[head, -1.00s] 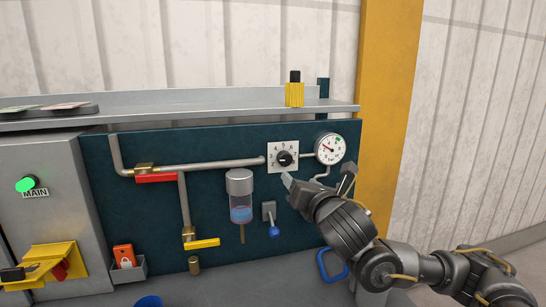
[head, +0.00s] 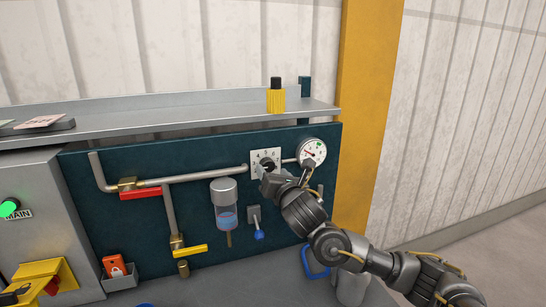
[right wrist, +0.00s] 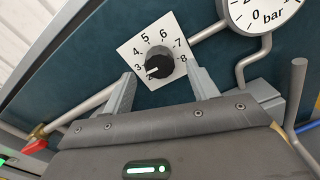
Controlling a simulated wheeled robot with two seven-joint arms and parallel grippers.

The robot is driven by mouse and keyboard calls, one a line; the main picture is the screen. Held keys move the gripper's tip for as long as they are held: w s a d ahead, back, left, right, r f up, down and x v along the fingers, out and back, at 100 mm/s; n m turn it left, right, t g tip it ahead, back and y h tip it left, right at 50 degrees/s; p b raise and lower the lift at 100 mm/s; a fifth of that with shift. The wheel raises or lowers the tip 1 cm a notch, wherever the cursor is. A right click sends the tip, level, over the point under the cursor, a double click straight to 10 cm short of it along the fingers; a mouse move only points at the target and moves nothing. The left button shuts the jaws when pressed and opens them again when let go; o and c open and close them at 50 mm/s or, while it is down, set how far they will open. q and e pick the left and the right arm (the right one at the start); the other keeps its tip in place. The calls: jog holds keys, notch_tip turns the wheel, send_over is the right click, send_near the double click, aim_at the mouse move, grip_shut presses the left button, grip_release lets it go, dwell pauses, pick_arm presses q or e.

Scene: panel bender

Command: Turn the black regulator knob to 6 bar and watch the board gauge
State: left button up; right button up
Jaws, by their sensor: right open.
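The black regulator knob (head: 267,165) sits on a white square dial plate on the dark teal board. In the right wrist view the knob (right wrist: 159,62) has its white mark pointing lower left, near or just below the 3. My right gripper (head: 285,179) is in front of the dial and partly covers it in the head view. In the right wrist view the open fingers (right wrist: 162,85) are on either side of the knob, apart from it. The round board gauge (head: 312,152) is right of the dial; its reading is too small to tell. Its lower part shows in the right wrist view (right wrist: 262,12).
Pipes with a red-handled valve (head: 140,193) and a yellow-handled valve (head: 190,251) run left of the dial. A filter bowl (head: 226,210) and a blue-tipped lever (head: 257,225) are below. A shelf (head: 190,120) with a yellow-black item (head: 276,96) juts out above.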

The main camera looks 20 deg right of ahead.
aim_at(269, 168)
jog(key=shift+w+a+f+p, duration=0.15)
jog(key=shift+w+p, duration=0.3)
jog(key=shift+w, duration=1.1)
jog(key=c, duration=0.9)
jog(key=shift+c, duration=0.5)
